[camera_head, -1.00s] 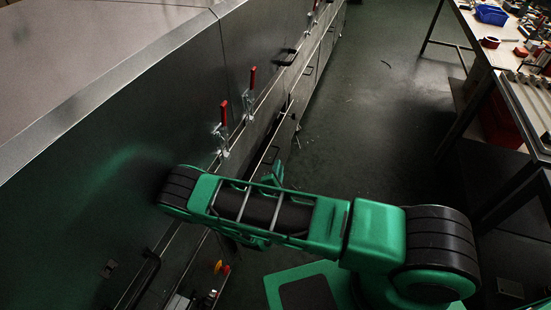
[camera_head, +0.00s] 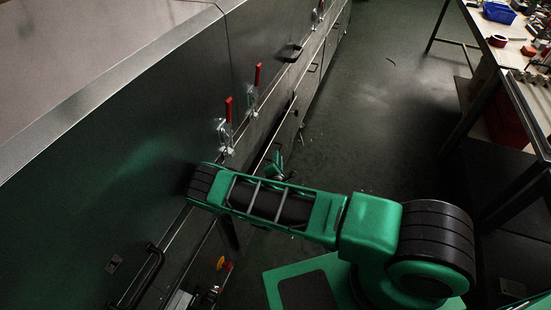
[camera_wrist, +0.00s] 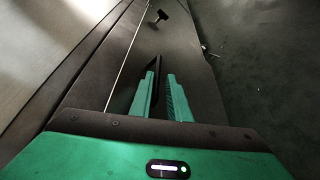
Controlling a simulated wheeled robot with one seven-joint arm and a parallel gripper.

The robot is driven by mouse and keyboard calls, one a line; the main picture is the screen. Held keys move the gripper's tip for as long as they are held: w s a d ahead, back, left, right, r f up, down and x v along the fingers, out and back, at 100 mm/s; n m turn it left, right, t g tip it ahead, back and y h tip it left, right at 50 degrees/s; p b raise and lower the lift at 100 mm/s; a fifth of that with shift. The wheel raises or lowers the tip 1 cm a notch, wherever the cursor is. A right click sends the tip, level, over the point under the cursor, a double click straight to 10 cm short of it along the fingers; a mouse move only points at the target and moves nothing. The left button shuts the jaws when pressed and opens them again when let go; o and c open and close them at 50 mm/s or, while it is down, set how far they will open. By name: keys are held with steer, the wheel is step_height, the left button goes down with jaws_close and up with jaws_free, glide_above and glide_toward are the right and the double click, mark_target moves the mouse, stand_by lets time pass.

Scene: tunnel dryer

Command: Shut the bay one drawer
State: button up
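My gripper (camera_head: 274,166) is low beside the dark lower fronts (camera_head: 262,135) of the dryer, partly behind my arm in the head view. In the wrist view my gripper's two green fingers (camera_wrist: 160,75) are a little apart, with a dark strip between them that could be a handle bar or shadow. They lie over a dark flat panel (camera_wrist: 185,45) of the dryer's lower part. A black handle-like piece (camera_wrist: 157,16) shows farther along it. Which front is the bay one drawer, and how far it stands out, I cannot tell.
Red-handled clamps (camera_head: 228,110) and a black handle (camera_head: 291,53) stick out of the dryer side. A red and yellow knob (camera_head: 222,264) is near the bottom. A workbench (camera_head: 508,62) with a blue bin (camera_head: 498,13) stands at right. The aisle floor (camera_head: 370,110) between is mostly clear.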

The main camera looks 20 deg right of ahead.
steer(key=shift+w+d+f, duration=0.1)
steer(key=shift+w+d, duration=0.05)
steer(key=shift+w, duration=0.5)
jaws_close()
